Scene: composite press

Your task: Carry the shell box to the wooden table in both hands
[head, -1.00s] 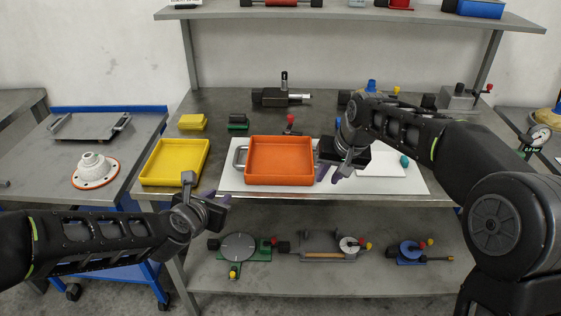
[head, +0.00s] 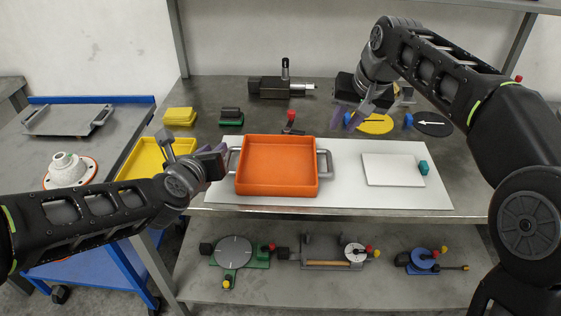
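The shell box appears to be the open orange box (head: 277,165) with a grey handle on its left and right sides. It sits upright on a white board (head: 340,199) on the metal bench. My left gripper (head: 217,168) is beside the left handle (head: 233,161); its fingers are largely hidden, and I cannot tell whether they touch the handle. My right gripper (head: 352,116) is up and to the right of the box, apart from the right handle (head: 325,164). Its two purple fingers are spread with nothing seen between them. No wooden table is in view.
A white plate (head: 391,170) with a teal knob lies right of the box. A yellow tray (head: 140,160) is at the left, partly behind my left arm. Yellow and black discs (head: 433,124), a red-knobbed part and a black vise (head: 282,88) stand behind. A blue cart (head: 120,99) adjoins left.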

